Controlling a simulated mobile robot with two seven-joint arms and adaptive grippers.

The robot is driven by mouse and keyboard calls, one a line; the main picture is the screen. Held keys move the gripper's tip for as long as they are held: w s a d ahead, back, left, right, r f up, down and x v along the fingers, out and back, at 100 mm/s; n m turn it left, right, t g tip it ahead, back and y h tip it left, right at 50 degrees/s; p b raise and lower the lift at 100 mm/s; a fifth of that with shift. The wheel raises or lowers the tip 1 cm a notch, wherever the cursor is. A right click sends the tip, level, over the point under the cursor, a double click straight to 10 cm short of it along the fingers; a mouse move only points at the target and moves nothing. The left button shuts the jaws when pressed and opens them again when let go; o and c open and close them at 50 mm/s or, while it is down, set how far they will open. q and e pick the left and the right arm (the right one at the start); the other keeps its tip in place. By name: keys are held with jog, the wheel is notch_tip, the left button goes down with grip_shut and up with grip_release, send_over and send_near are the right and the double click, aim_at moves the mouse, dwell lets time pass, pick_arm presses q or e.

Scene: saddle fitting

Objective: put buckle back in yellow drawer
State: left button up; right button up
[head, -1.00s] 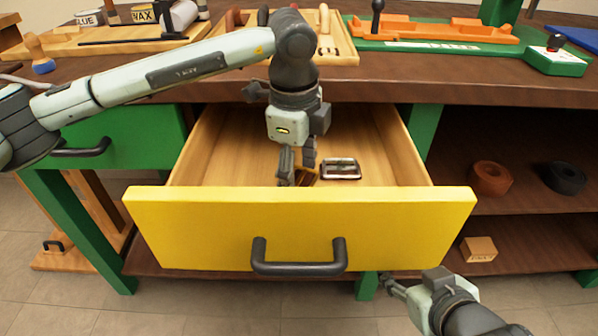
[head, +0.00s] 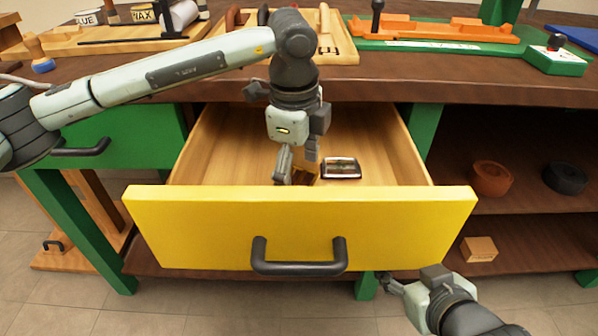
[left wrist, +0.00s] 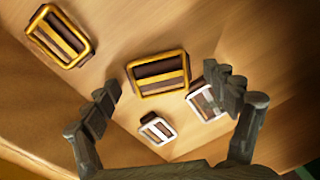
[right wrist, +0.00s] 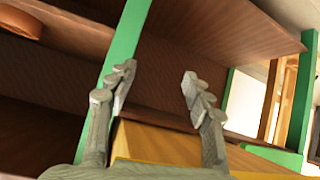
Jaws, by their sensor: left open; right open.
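The yellow drawer (head: 300,225) is pulled open. My left gripper (head: 298,165) reaches down into it, with its fingers apart. In the left wrist view, a gold buckle (left wrist: 158,74) lies ahead of and between the open fingertips (left wrist: 172,92), with no visible contact. Another gold buckle (left wrist: 59,37) lies at the upper left. Two silver buckles (left wrist: 157,129) lie nearer; the right one (left wrist: 206,102) is partly behind a finger. In the head view a silver buckle (head: 341,168) shows right of the gripper. My right gripper (right wrist: 155,88) is open and empty, low at the right, outside the drawer.
The brown bench top (head: 400,78) overhangs the drawer's back, with trays and tools on it. A green drawer (head: 125,140) is at the left. The right shelves hold an orange roll (head: 491,179), a dark roll (head: 566,178) and a small wooden block (head: 479,249).

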aim_at(297, 184)
pick_arm(q)
jog(key=shift+r, duration=0.45)
notch_tip(297, 184, up, 11)
jog(key=s, duration=0.1)
jog(key=shift+a, duration=0.2)
pick_arm(e)
jog(key=shift+g+h, duration=0.4)
jog(key=shift+g, duration=0.4)
jog(key=s+d+f, duration=0.2)
jog(key=shift+d+f, duration=0.15)
jog(key=shift+d, duration=0.15)
pick_arm(q)
jog(key=shift+r, duration=0.1)
pick_arm(e)
jog(key=shift+s+a, duration=0.1)
pick_arm(q)
jog(key=shift+c, duration=0.6)
